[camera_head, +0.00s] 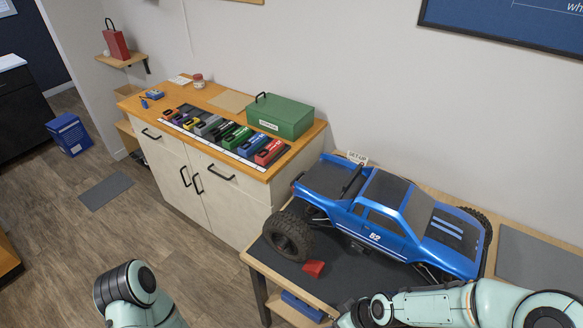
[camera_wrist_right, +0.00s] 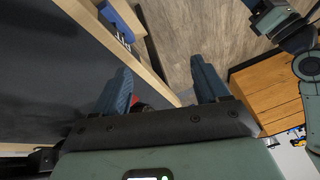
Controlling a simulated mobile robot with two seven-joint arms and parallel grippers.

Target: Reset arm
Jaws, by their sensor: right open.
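My right gripper (camera_wrist_right: 160,78) is open in the right wrist view, its two dark blue fingers spread apart with nothing held between them. A small dark and red patch shows low between the fingers, mostly hidden. In the head view my right arm (camera_head: 450,303) reaches in from the right, low over the table's front side. My left arm (camera_head: 135,292) shows at the bottom left; its gripper is out of that view. Part of an arm of mine (camera_wrist_right: 285,25) shows at the upper right of the wrist view, with no clear fingers.
A blue RC truck (camera_head: 385,215) stands on the dark-matted table (camera_head: 252,262). A red piece (camera_head: 313,268) lies by its wheel. A cabinet (camera_head: 215,185) behind holds several coloured boxes and a green toolbox (camera_head: 280,117). A blue bin (camera_head: 70,134) stands on the open floor.

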